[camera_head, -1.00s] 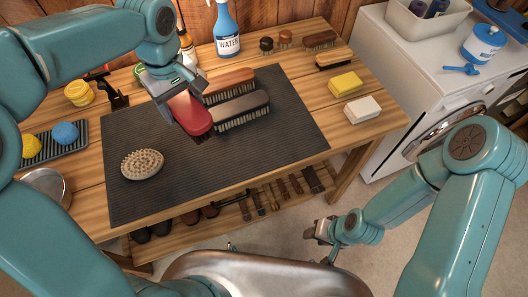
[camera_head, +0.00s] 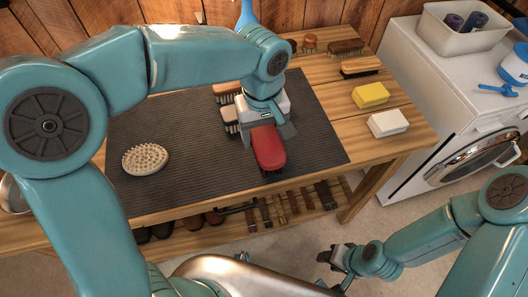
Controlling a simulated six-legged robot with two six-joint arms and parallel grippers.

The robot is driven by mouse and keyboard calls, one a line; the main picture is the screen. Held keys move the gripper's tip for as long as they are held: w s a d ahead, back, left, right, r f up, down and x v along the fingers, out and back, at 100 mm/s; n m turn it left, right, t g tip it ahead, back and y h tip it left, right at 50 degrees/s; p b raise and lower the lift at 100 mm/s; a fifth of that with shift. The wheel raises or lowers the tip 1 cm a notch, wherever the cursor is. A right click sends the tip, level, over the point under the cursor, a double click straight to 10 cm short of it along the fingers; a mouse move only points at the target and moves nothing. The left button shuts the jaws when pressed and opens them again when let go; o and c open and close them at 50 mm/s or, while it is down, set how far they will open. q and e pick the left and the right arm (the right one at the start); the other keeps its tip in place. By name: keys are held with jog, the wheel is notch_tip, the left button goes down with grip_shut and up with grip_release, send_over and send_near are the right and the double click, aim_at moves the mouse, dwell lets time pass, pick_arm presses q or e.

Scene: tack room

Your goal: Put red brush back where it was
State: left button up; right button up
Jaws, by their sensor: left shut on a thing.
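The red brush (camera_head: 268,148) is in my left gripper (camera_head: 264,128), which is shut on it. The brush hangs over the front right part of the dark ribbed mat (camera_head: 190,130). I cannot tell whether it touches the mat. My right gripper (camera_head: 335,258) is low in front of the table, away from the brushes. Its fingers are too small to read.
A round pale bristle brush (camera_head: 145,159) lies on the mat's left. A yellow sponge (camera_head: 370,96), a white block (camera_head: 388,123) and several brushes (camera_head: 361,67) stand on the wooden table's right side. A white washer (camera_head: 430,110) is beyond. The mat's middle is clear.

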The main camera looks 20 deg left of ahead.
pick_arm(q)
notch_tip(320, 180, down, 4)
jog(key=shift+w+r, duration=0.1)
notch_tip(320, 180, down, 4)
jog(key=shift+r, duration=0.15)
jog(key=shift+f, duration=0.3)
jog(key=shift+f+b, duration=0.1)
jog(key=shift+b, duration=0.3)
jog(key=o, duration=1.3)
